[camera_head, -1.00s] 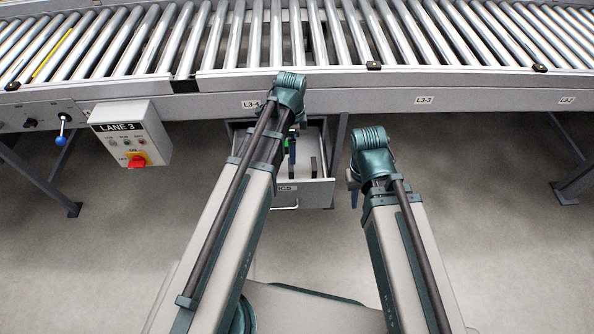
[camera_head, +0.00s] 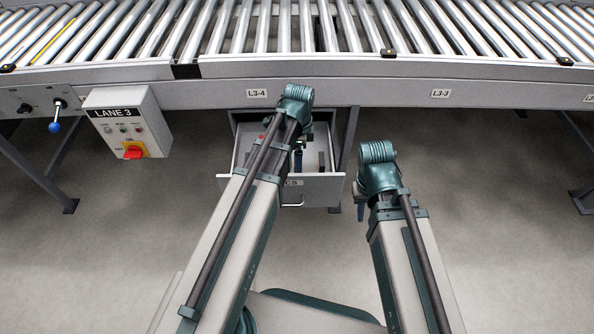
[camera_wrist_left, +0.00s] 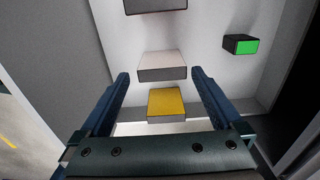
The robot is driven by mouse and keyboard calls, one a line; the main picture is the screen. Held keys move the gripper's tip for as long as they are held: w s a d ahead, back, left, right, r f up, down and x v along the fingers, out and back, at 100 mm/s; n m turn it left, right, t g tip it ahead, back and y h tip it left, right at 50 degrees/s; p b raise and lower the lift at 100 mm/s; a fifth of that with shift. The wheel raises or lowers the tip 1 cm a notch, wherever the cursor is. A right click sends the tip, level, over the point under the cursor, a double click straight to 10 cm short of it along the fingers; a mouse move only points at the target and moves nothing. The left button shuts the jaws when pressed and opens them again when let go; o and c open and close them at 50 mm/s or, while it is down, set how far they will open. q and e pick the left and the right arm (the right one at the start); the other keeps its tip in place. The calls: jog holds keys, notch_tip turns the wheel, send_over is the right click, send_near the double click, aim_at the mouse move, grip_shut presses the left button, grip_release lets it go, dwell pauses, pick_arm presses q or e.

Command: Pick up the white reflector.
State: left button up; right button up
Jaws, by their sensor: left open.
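The white reflector (camera_wrist_left: 162,65) is a small block with a pale top and dark sides. It lies in the open drawer (camera_head: 325,188), seen in the left wrist view between and just beyond the tips of my left gripper (camera_wrist_left: 160,74). The left gripper is open, its two blue fingers apart, with nothing held. In the head view my left arm hides most of the drawer inside, and I cannot pick out the white reflector there. My right gripper (camera_head: 360,206) hangs to the right of the drawer, mostly hidden under its wrist; its jaws cannot be made out.
A yellow block (camera_wrist_left: 166,103) lies between the left fingers, near the white one. A green-faced block (camera_wrist_left: 240,44) lies to the right, a dark-sided block (camera_wrist_left: 155,6) at the top. The roller conveyor (camera_head: 300,68) runs above the drawer. A LANE 3 control box (camera_head: 127,122) hangs left.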

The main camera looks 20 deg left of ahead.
pick_arm(q)
jog(key=f+b, duration=0.5)
jog(key=shift+w+a+f, duration=0.1)
jog(key=shift+a+f, duration=0.05)
jog(key=shift+a, duration=0.1)
jog(key=c, duration=1.3)
jog(key=shift+r, duration=0.2)
notch_tip(320, 180, up, 10)
jog(key=p, duration=1)
